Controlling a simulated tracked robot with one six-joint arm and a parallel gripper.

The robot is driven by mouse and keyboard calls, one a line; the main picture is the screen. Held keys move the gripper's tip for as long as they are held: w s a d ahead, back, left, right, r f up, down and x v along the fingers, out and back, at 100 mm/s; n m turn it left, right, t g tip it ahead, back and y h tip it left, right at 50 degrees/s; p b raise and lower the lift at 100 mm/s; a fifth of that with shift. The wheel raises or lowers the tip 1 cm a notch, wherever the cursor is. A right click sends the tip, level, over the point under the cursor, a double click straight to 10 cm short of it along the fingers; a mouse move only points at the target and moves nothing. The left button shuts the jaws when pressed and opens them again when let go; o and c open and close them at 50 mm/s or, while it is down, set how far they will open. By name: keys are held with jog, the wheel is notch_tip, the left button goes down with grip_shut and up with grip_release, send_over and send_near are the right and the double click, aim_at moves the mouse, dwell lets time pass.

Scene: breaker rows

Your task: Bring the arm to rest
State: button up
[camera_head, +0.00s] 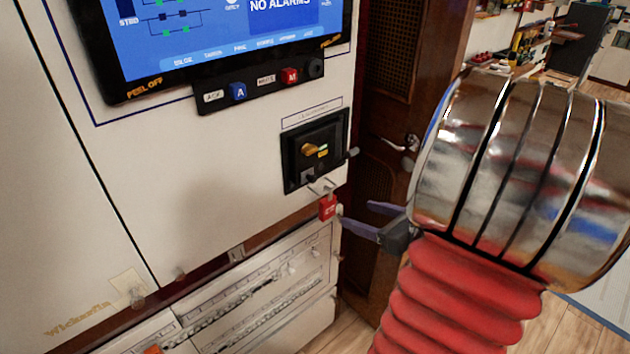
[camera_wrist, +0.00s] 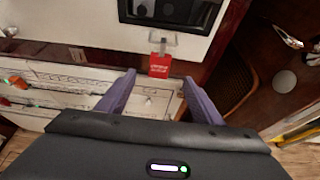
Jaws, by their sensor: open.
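My gripper (camera_head: 356,217) is at the right of the white cabinet, its two purple fingers apart with nothing between them. In the wrist view the open fingers (camera_wrist: 158,100) point toward the cabinet front. A red tag (camera_head: 327,207) hangs below the black switch panel, just beyond the fingertips in the head view. The red tag also shows in the wrist view (camera_wrist: 159,65), past the gap between the fingers. Whether a finger touches the tag I cannot tell. My arm's metal and red bellows fill the right of the head view.
The black switch panel (camera_head: 315,150) with a yellow knob is on the white cabinet (camera_head: 200,180). A screen (camera_head: 225,35) is above, with blue and red buttons under it. Breaker rows (camera_head: 265,295) are below. A dark wooden door (camera_head: 385,100) stands right of the cabinet.

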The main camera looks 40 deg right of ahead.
jog(key=shift+a, duration=0.1)
jog(key=w+a+r+n+g+y, duration=0.1)
jog(key=w+a+n+g+y, duration=0.1)
jog(key=a+n, duration=0.55)
jog(key=w+a+r+n+g+y, duration=0.1)
jog(key=a+n+g+y, duration=0.25)
jog(key=a, duration=0.65)
jog(key=s+a+r+n+g+h, duration=0.1)
jog(key=s+a+r+n+h, duration=0.2)
jog(key=n, duration=0.9)
jog(key=s+a+r+n+g+h, duration=0.1)
jog(key=s+a+r+n+h, duration=0.2)
jog(key=a+n, duration=0.7)
jog(key=n, duration=0.2)
jog(key=shift+s+a+r+n, duration=0.25)
jog(key=shift+r+n, duration=0.05)
jog(key=shift+r, duration=0.05)
